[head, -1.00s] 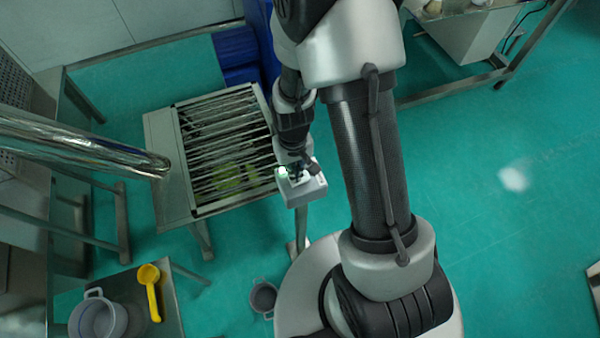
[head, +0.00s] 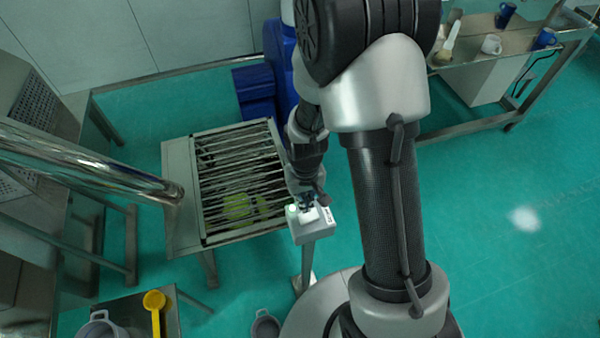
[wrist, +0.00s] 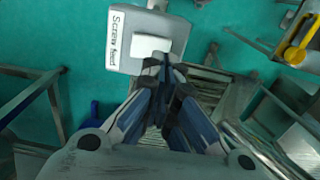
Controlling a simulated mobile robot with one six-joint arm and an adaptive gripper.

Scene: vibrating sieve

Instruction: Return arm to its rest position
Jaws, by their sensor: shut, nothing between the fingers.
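My arm reaches down through the middle of the head view. My gripper (head: 308,204) is at a small pale control box (head: 318,228) on a stand, beside the right edge of the sieve. In the wrist view my gripper (wrist: 164,66) is shut and empty. Its fingertips overlap the edge of the white button (wrist: 151,46) on the box, labelled "Screw feed" (wrist: 116,36). I cannot tell whether they touch it.
The slatted sieve (head: 184,212) stands left of the box, with yellow-green material under its bars. A shiny metal pipe (head: 90,165) juts in from the left. A yellow scoop (head: 154,301) lies lower left. A bench with mugs (head: 491,44) stands upper right. Right floor is open.

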